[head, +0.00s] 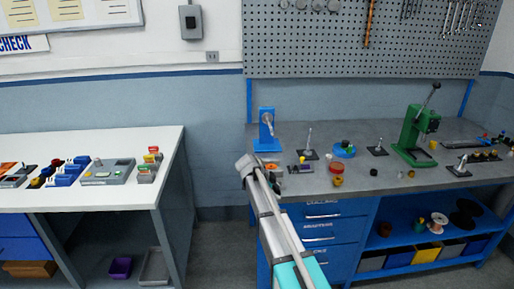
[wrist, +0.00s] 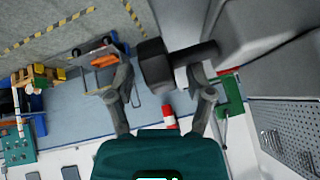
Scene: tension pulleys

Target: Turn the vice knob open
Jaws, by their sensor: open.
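In the wrist view a dark grey knob-like piece (wrist: 155,66) with a thick bar running to the right sits between the fingers of my gripper (wrist: 158,82). It looks like the vice knob, but the vice body is not clear. The fingers are open and spread on either side of it; the right finger crosses in front of or beside the bar. I cannot tell if either touches. In the head view my gripper (head: 246,163) is at the left front edge of the grey bench, small and partly hidden by my arm. I cannot make out the knob there.
The grey bench (head: 400,172) holds a blue stand (head: 267,132), a green press (head: 415,135) and several small parts. A white table (head: 110,196) with trays stands to the left, across a floor gap. A pegboard (head: 350,45) hangs behind the bench.

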